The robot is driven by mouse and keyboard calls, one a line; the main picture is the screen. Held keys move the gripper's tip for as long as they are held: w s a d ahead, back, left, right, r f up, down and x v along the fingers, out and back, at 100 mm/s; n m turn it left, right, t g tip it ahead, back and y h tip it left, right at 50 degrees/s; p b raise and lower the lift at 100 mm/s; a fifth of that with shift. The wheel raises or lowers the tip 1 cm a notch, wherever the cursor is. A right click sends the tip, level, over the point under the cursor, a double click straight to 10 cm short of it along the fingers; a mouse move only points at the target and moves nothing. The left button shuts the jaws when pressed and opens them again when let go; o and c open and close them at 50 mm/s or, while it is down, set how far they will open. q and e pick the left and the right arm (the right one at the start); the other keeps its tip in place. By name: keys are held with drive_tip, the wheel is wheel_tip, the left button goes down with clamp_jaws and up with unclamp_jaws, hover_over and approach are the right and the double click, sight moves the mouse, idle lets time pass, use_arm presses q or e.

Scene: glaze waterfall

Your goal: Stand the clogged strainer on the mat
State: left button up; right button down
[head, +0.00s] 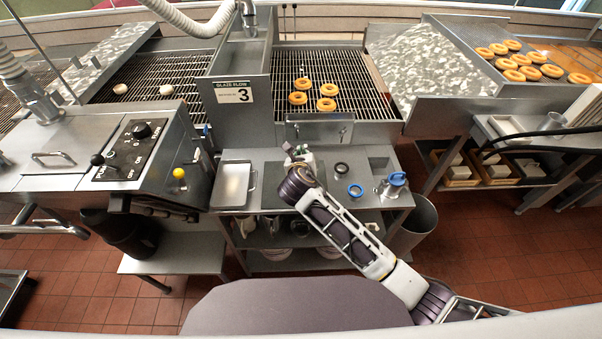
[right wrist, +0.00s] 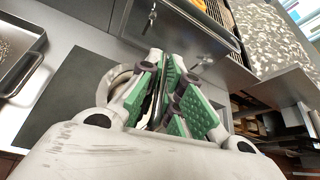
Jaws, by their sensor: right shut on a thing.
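My right gripper (head: 298,155) reaches over the far part of the steel worktable; in the right wrist view (right wrist: 175,90) its green-padded fingers are closed on a thin metallic piece. This looks like the strainer (right wrist: 121,77), whose pale rounded rim seems to show left of the fingers; its mesh is hidden. The dark grey mat (head: 262,191) lies flat on the worktable, partly under my arm in the head view. It also shows in the right wrist view (right wrist: 70,95), left of and below the gripper. Whether the strainer touches the mat cannot be told. My left gripper is not in view.
A steel tray (head: 234,186) lies left of the mat. A black ring (head: 341,168), a blue ring (head: 355,190) and a blue-topped steel vessel (head: 394,184) stand to the right. The glaze box (head: 238,96) and a conveyor with doughnuts (head: 326,90) are behind.

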drive_tip(key=shift+f, duration=1.95)
drive_tip(key=shift+f, duration=1.9)
drive_tip(key=shift+f, duration=0.1)
drive_tip(key=c, duration=1.6)
unclamp_jaws()
drive_tip(key=v, duration=1.2)
